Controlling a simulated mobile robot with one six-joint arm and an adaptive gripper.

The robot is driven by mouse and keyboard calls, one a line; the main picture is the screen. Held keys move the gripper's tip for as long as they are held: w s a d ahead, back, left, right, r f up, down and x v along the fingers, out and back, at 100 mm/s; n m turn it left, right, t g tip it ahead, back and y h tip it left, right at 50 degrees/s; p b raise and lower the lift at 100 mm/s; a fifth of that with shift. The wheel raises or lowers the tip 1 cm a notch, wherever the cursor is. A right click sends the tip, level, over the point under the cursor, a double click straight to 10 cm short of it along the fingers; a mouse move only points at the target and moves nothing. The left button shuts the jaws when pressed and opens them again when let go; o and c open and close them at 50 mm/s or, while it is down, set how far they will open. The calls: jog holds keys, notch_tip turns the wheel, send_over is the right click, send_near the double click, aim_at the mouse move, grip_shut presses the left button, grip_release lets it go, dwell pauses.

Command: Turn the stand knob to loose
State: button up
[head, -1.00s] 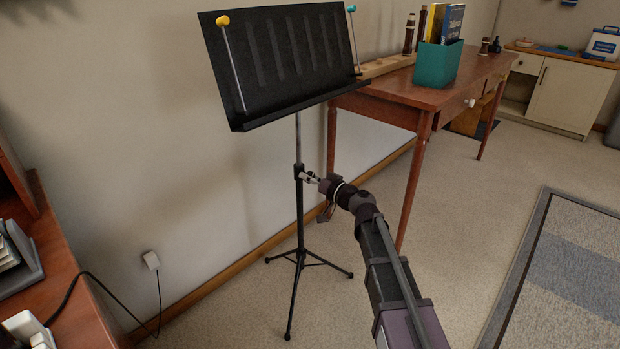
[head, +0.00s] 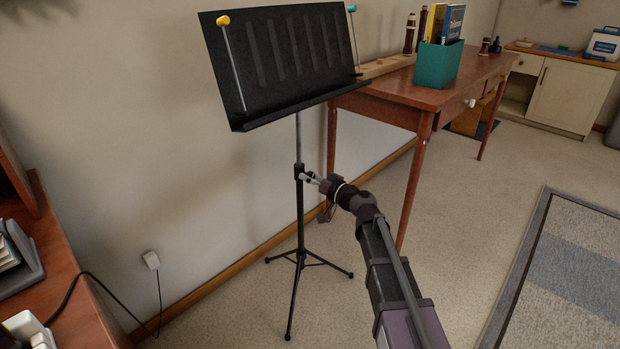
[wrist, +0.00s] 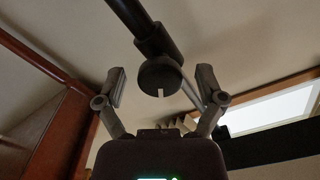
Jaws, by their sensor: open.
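The black music stand (head: 299,225) stands upright on its tripod feet beside the wall. Its knob (wrist: 160,76) is dark and round with a pale notch at the lower edge in the wrist view. The stand's post (wrist: 147,28) runs diagonally behind the knob. My gripper (wrist: 160,72) is open, one finger on each side of the knob, with gaps visible. In the head view my gripper (head: 316,180) is at the post's collar, right of it; the knob is too small to make out clearly there.
A wooden table (head: 440,97) with a teal box (head: 438,64) stands close behind my arm. A brown piece of furniture (head: 60,265) is at the left, with a cable (head: 75,290) by the wall. Open carpet lies to the right.

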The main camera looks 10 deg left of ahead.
jog(key=v, duration=1.1)
jog(key=shift+s+d, duration=0.2)
jog(key=shift+d, duration=0.15)
jog(key=s+d+f+m+g+h+p, duration=0.1)
jog(key=s+d+m+g+h+p, duration=0.3)
jog(key=s+d+h+p, duration=0.7)
jog(key=s+d+f+m+g+h+p, duration=0.2)
jog(key=s+d+g+h+p, duration=0.4)
jog(key=d, duration=0.9)
notch_tip(320, 180, up, 37)
jog(key=t+y+p, duration=0.1)
jog(key=p, duration=3.4)
jog(key=shift+s+a, duration=0.2)
jog(key=shift+a, duration=0.05)
